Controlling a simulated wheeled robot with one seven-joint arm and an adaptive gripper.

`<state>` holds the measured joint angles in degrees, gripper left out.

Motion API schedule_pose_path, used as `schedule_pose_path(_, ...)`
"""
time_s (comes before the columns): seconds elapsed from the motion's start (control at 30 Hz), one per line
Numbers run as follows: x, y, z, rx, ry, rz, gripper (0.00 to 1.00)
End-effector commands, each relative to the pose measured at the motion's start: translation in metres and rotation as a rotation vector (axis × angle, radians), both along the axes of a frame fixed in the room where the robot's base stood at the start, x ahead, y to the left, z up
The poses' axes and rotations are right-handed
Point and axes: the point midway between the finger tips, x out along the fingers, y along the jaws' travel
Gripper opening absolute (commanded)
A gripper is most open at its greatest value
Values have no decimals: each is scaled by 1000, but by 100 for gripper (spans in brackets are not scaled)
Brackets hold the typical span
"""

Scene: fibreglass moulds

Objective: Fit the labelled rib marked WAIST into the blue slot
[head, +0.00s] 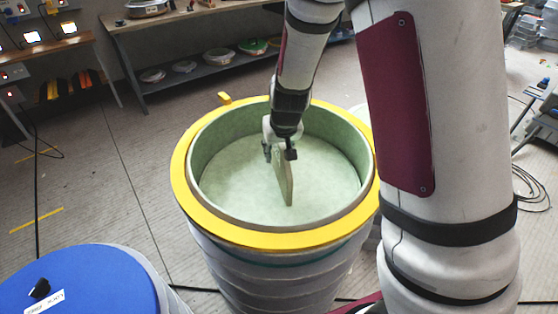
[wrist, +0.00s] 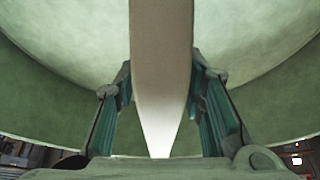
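A thin, pale beige rib (head: 285,183) stands upright on edge inside a round mould with a yellow rim (head: 188,215) and a pale green interior. My gripper (head: 279,153) reaches down into the mould and is at the rib's upper end. In the wrist view the rib (wrist: 161,60) runs down the middle, with the fingers of my gripper (wrist: 161,75) close against both sides, so it appears shut on the rib. I cannot tell if the rib's lower edge touches the mould floor. No WAIST marking and no blue slot can be made out.
A blue round top (head: 90,275) with a black knob (head: 40,288) and a white label (head: 44,302), too small to read, is at the lower left. A shelved bench (head: 200,70) stands behind. Floor between the mould and the left bench is clear, apart from cables.

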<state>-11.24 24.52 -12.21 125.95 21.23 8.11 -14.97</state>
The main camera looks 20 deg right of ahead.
Motion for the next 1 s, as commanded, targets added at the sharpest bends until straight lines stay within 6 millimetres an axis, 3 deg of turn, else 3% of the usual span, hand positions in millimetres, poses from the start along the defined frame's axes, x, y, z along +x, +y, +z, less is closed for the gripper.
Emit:
schedule_pose_path(0.1, 0, 0, 1, 0, 0, 0, 37)
schedule_pose_path(0.27, 0, 0, 1, 0, 0, 0, 3)
schedule_pose_path(0.3, 0, 0, 1, 0, 0, 0, 0)
schedule_pose_path(0.67, 0, 0, 3, 0, -2, 0, 0)
schedule_pose_path(0.77, 0, 1, 13, 1, -4, 0, 0)
schedule_pose_path(1.0, 0, 1, 59, 0, -6, 0, 0)
